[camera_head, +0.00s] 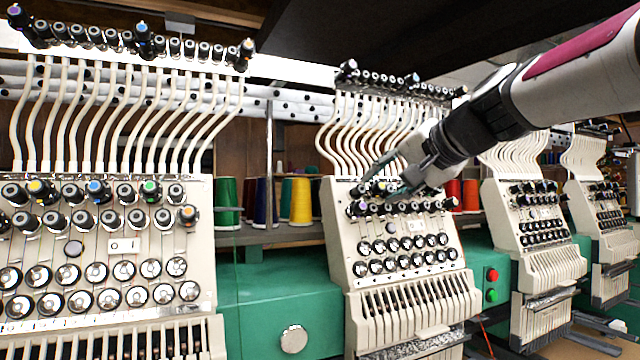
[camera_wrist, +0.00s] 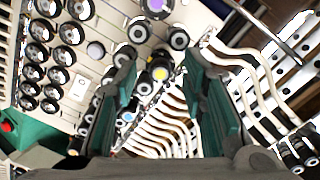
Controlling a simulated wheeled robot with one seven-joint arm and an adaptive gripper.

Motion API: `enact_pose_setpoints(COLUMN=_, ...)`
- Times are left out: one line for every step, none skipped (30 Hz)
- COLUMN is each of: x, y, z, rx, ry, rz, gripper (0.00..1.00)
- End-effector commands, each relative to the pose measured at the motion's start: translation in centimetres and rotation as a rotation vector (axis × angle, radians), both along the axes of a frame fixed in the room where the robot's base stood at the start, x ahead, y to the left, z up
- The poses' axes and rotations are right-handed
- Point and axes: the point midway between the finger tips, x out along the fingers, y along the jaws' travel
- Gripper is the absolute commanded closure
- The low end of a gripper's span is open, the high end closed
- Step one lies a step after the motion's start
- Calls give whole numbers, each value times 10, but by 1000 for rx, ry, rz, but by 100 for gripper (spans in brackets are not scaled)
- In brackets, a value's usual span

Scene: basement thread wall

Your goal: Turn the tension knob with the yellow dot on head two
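Head two (camera_head: 396,278), the second head from the left, is a cream panel with rows of black tension knobs, several with coloured dots. My gripper (camera_head: 376,184) is at its upper knob rows, reaching in from the upper right. In the wrist view my gripper (camera_wrist: 166,95) is open, with green-padded fingers spread apart. The knob with the yellow dot (camera_wrist: 161,73) shows between the fingers, beyond their tips; I see no contact with it. In the head view my gripper and other knobs hide it. A purple-dotted knob (camera_wrist: 156,6) and a blue-dotted knob (camera_wrist: 129,116) are near it.
Head one (camera_head: 105,245), at left, carries similar knobs, including a yellow-dotted one (camera_head: 38,188). White thread tubes (camera_head: 355,125) rise behind head two's knobs. Thread cones (camera_head: 298,200) stand between the heads. More heads (camera_head: 540,235) stand at right. Neighbouring knobs leave little room around the fingers.

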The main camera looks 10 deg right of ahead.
Motion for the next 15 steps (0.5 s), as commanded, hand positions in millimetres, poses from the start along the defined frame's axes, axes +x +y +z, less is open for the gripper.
enact_pose_setpoints(x=-4, y=-2, z=2, rx=0, ry=-2, rz=-1, gripper=62)
enact_pose_setpoints(x=-7, y=-3, z=4, rx=0, ry=-3, rz=-2, gripper=62)
enact_pose_setpoints(x=-11, y=-5, z=6, rx=0, ry=-3, rz=-3, gripper=62)
enact_pose_setpoints(x=-16, y=-6, z=8, rx=0, ry=-4, rz=-2, gripper=62)
enact_pose_setpoints(x=-21, y=-7, z=10, rx=0, ry=-4, rz=-2, gripper=62)
enact_pose_setpoints(x=-27, y=-10, z=13, rx=0, ry=-4, rz=-2, gripper=62)
enact_pose_setpoints(x=-33, y=-12, z=15, rx=0, ry=-5, rz=-2, gripper=62)
enact_pose_setpoints(x=-39, y=-14, z=18, rx=-1, ry=-4, rz=-3, gripper=62)
enact_pose_setpoints(x=-46, y=-17, z=21, rx=-1, ry=-4, rz=-3, gripper=62)
enact_pose_setpoints(x=-52, y=-19, z=23, rx=-1, ry=-4, rz=-3, gripper=62)
enact_pose_setpoints(x=-57, y=-20, z=25, rx=0, ry=-3, rz=-3, gripper=62)
enact_pose_setpoints(x=-64, y=-23, z=28, rx=0, ry=-5, rz=-3, gripper=62)
enact_pose_setpoints(x=-69, y=-25, z=30, rx=0, ry=-4, rz=-2, gripper=62)
enact_pose_setpoints(x=-74, y=-26, z=32, rx=1, ry=-4, rz=-2, gripper=62)
enact_pose_setpoints(x=-79, y=-28, z=34, rx=0, ry=-3, rz=-2, gripper=62)
